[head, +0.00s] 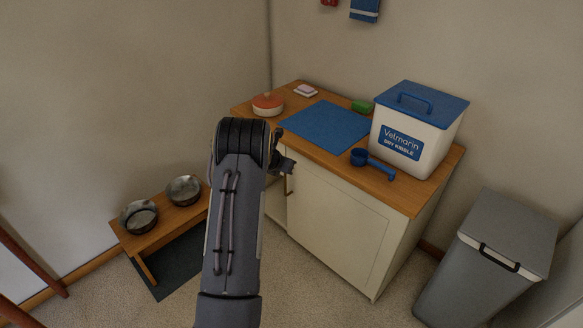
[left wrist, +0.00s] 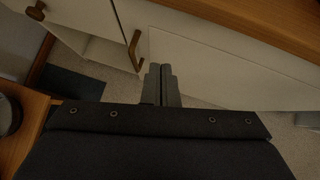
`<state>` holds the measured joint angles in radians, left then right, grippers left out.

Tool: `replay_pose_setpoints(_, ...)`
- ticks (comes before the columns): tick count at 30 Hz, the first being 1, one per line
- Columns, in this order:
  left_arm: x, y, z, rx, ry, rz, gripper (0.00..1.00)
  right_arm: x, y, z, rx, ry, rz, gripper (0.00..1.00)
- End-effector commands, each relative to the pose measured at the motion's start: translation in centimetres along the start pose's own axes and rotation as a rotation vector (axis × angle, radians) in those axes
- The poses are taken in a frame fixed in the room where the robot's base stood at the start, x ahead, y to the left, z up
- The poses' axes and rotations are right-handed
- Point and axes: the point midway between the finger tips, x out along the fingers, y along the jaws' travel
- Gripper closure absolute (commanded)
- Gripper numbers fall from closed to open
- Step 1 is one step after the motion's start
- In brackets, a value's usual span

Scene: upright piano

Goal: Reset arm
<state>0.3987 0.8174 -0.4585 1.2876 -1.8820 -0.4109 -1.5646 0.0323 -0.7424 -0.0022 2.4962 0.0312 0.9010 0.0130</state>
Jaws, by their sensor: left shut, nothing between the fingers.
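My left arm rises from the bottom middle of the head view. Its gripper (head: 285,165) is partly hidden behind the wrist and is in front of the cream cabinet (head: 335,225). In the left wrist view the two dark fingers (left wrist: 160,72) are together, with nothing between them. A cabinet handle (left wrist: 135,50) shows just left of the fingertips, apart from them as far as I can see. My right gripper is in neither view.
On the wooden cabinet top are a blue mat (head: 325,125), a kibble bin (head: 412,135), a blue scoop (head: 372,164) and an orange-lidded pot (head: 267,104). A low bench (head: 165,222) with two metal bowls stands left. A grey trash bin (head: 490,260) stands right.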

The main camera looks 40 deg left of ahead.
Motion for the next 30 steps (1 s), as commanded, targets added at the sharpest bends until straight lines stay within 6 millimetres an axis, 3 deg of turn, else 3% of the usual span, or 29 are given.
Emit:
replay_pose_setpoints(3, -2.2, 0.4, 0.2, -0.001, -0.002, 0.001, 1.0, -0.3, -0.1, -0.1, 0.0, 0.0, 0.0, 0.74)
replay_pose_setpoints(9, -4.6, 0.9, 0.1, 0.0, 0.0, 0.001, 1.0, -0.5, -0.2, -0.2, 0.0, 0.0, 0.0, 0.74)
replay_pose_setpoints(19, -5.1, 1.0, 0.0, 0.0, 0.001, 0.0, 1.0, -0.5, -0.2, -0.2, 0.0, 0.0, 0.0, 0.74)
replay_pose_setpoints(22, -5.9, 0.9, 0.8, -0.053, -0.023, 0.012, 1.0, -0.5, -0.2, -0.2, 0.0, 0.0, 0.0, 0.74)
replay_pose_setpoints(26, -9.9, 0.6, 4.3, -0.358, -0.137, 0.059, 1.0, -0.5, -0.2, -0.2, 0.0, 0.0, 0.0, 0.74)
replay_pose_setpoints(30, -17.7, -0.8, 7.0, -0.986, -0.284, 0.086, 1.0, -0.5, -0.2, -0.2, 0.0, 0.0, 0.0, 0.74)
